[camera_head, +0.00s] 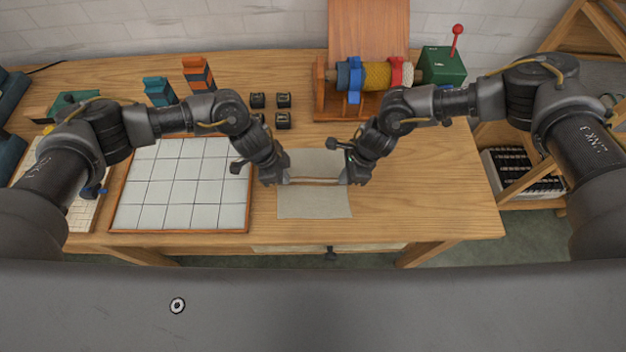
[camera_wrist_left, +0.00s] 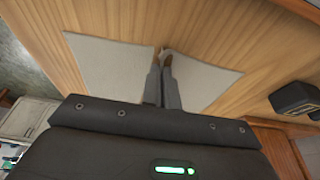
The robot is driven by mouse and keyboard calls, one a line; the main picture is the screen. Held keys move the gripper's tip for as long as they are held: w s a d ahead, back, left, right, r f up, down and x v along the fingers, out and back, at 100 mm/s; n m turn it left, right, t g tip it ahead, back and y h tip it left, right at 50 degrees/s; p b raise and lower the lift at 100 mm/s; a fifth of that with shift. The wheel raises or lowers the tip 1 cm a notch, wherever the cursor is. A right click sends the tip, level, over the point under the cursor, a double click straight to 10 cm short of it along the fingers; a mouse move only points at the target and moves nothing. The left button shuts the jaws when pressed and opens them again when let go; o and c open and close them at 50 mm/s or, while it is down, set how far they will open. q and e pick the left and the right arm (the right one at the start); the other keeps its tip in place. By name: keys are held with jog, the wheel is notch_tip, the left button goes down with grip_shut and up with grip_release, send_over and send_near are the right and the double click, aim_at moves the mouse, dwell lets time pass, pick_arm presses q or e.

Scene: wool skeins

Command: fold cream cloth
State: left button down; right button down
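The cream cloth (camera_head: 314,204) lies flat on the wooden table in front of me, with one part towards me and one part farther back. A narrow raised band crosses its middle between my grippers. My left gripper (camera_head: 275,181) is at the middle of its left edge, my right gripper (camera_head: 353,180) at the middle of its right edge. In the left wrist view the cloth (camera_wrist_left: 105,68) spreads on both sides of my left gripper's fingers (camera_wrist_left: 163,58), which are closed on its edge. The right fingertips are small, but appear shut on the cloth too.
A white tiled board (camera_head: 180,185) lies left of the cloth. Small black blocks (camera_head: 283,121) stand behind it. A wooden stand with coloured wool rolls (camera_head: 375,76) and a green box (camera_head: 441,66) are at the back. The table right of the cloth (camera_head: 430,195) is clear.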

dwell(0.3)
